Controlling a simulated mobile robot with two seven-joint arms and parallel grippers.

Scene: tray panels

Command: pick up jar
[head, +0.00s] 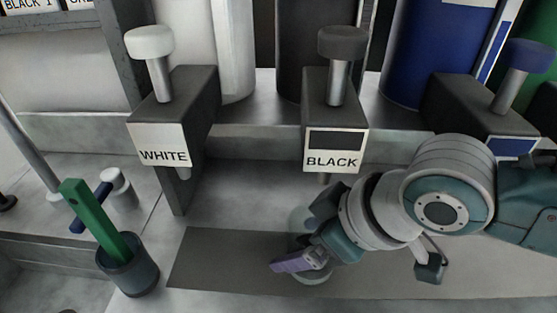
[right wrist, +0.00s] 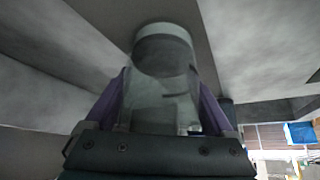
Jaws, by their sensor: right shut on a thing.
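The jar is a clear, round glass vessel (right wrist: 160,85) between the two purple fingers of my right gripper (right wrist: 165,110) in the right wrist view. In the head view the jar (head: 298,221) is partly hidden behind my right gripper (head: 300,255), which is shut on it. The jar is over the dark mat (head: 215,262), below the tap labelled BLACK (head: 332,150). I cannot tell whether its base touches the mat. My left gripper is not in view.
A tap labelled WHITE (head: 162,148) is at the left, and a blue-knobbed tap (head: 525,58) at the right. Tall cylinders stand behind them. A dark cup (head: 130,278) with a green stick (head: 95,220) stands at the lower left. The mat's left part is clear.

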